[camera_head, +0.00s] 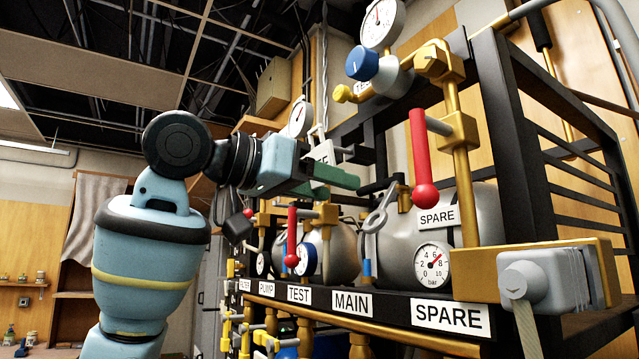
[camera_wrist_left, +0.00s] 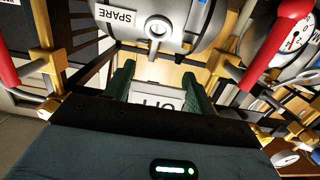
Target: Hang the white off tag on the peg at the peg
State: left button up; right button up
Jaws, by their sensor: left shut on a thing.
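My left gripper (camera_head: 340,182) reaches in from the left with its green fingers pointing right toward the rack. In the left wrist view its fingers (camera_wrist_left: 160,76) are shut on the white off tag (camera_wrist_left: 168,97), whose dark letters appear upside down. In the head view only part of the tag (camera_head: 323,153) shows above the fingers. A dark horizontal bar (camera_head: 382,186), possibly the peg, lies just right of the fingertips, apart from them. I cannot tell for sure which part is the peg. My right gripper is not in view.
The rack's labelled front rail (camera_head: 380,307) runs below. A red-handled lever (camera_head: 418,150) and another red lever (camera_head: 292,235) stick out near the arm. A grey ring (camera_head: 377,220) stands before the SPARE tank (camera_head: 480,215). Gauges and brass pipes crowd the space.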

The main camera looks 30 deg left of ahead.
pick_arm(q)
jog(key=shift+x, duration=0.9)
dwell(0.8)
jog(key=shift+w+d, duration=0.1)
jog(key=shift+w, duration=0.15)
jog(key=shift+c, duration=1.3)
jog(key=shift+w, duration=0.1)
jog(key=shift+w+d+f, duration=0.15)
jog(key=shift+w, duration=0.05)
jog(key=shift+w+d, duration=0.2)
jog(key=shift+w, duration=0.05)
jog(key=shift+w+d+r, duration=0.2)
jog(key=shift+w+r, duration=0.1)
jog(key=shift+r, duration=0.05)
